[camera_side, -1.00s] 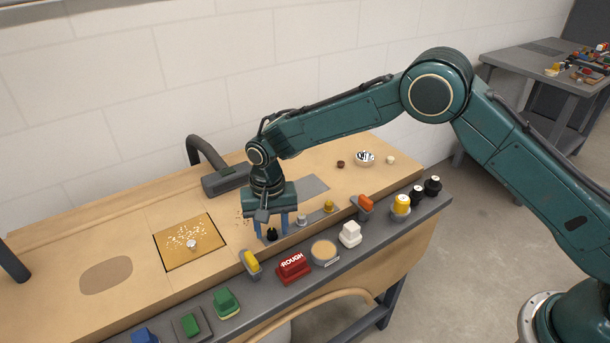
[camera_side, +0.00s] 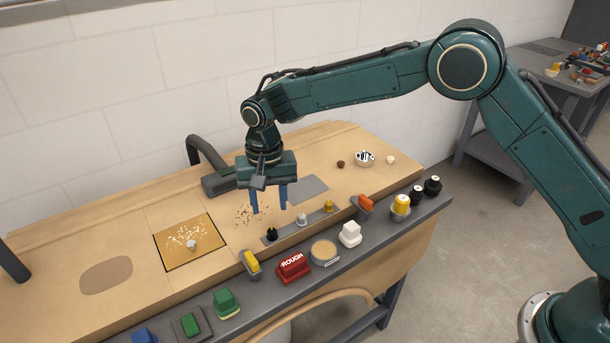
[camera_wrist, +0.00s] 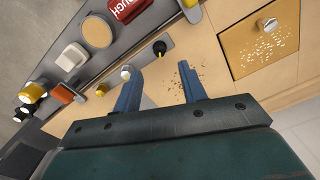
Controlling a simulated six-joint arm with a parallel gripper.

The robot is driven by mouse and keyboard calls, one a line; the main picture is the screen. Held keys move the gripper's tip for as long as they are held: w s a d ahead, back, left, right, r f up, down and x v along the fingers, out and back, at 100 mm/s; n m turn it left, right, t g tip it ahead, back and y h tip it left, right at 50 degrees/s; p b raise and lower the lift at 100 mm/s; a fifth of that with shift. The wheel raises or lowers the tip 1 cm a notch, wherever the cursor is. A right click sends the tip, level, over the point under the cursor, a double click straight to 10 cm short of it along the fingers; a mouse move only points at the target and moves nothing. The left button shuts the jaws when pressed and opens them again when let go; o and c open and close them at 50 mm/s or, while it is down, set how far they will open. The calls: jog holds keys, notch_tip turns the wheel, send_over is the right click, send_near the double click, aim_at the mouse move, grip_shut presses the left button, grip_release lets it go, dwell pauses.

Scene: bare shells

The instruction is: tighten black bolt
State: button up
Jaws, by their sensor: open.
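The black bolt (camera_side: 271,234) stands upright at the left end of a grey strip (camera_side: 288,229) near the bench's front edge. It also shows in the wrist view (camera_wrist: 159,48). A silver bolt (camera_side: 302,219) and a yellow bolt (camera_side: 328,207) stand farther along the same strip. My gripper (camera_side: 269,208) is open, its blue fingers pointing down, empty and above the bench. In the wrist view, the fingertips (camera_wrist: 161,69) are spread with the black bolt seen just beyond the gap. Whether the bolt is fully seated cannot be told.
Dark crumbs (camera_side: 251,214) lie beside the strip. A yellow panel (camera_side: 178,259) with pale bits is at left. A grey nozzle (camera_side: 225,180) stands behind my gripper. A front shelf (camera_side: 322,277) carries a red ROUGH block (camera_side: 293,267), a white block (camera_side: 350,234) and several knobs.

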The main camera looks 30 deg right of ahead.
notch_tip(320, 180, up, 6)
dwell(0.4)
jog(key=shift+r, duration=0.1)
jog(key=s+d+r+n+t, duration=0.2)
jog(key=s+d+r+t, duration=0.1)
jog(key=s+d+r, duration=1.2)
jog(key=s+d+n+t, duration=0.1)
jog(key=s+d, duration=0.4)
jog(key=s, duration=0.4)
jog(key=s+d+f+n+t, duration=0.1)
jog(key=s+d, duration=0.4)
jog(key=s, duration=0.5)
jog(key=shift+s+f+t, duration=0.15)
jog(key=shift+f+t, duration=0.1)
jog(key=shift+t, duration=0.05)
